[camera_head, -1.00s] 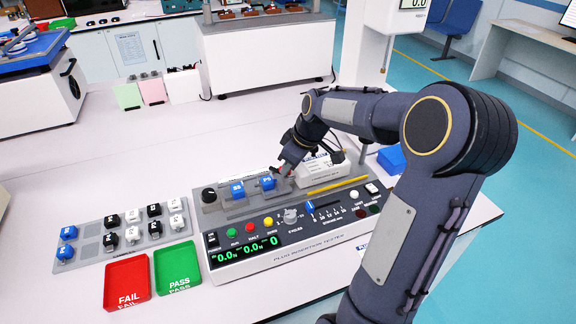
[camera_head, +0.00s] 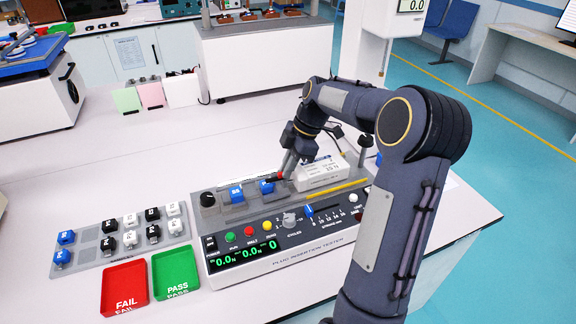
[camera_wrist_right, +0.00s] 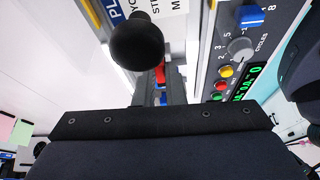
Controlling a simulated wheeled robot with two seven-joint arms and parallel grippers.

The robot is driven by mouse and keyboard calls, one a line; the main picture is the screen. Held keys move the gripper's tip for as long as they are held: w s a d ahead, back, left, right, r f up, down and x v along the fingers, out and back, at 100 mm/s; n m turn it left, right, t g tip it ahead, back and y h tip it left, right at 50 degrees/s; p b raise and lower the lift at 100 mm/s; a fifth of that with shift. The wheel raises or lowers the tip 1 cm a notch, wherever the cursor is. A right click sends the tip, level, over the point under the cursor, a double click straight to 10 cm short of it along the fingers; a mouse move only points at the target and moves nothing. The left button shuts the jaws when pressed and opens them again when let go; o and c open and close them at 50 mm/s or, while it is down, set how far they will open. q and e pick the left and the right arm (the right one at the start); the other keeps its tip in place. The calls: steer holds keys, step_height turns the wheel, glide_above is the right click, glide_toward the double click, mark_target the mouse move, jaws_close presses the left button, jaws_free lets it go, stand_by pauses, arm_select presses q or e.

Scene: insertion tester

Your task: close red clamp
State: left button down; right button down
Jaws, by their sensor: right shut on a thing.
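In the right wrist view the red clamp (camera_wrist_right: 160,73) is a narrow red piece between the black round knob and the gripper body. How far the clamp is closed cannot be told. My left gripper is not in view.
A white box unit (camera_head: 322,172) stands close right of my gripper. A plug tray (camera_head: 88,240), a red FAIL tray (camera_head: 124,287) and a green PASS tray (camera_head: 176,271) lie left.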

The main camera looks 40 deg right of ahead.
steer(key=shift+n, duration=0.4)
steer(key=c, duration=1.8)
jaws_free()
steer(key=shift+d+r, duration=0.1)
steer(key=v, duration=0.7)
steer(key=shift+w+d+r, duration=0.1)
steer(key=shift+w+r, duration=0.05)
steer(key=shift+r, duration=0.15)
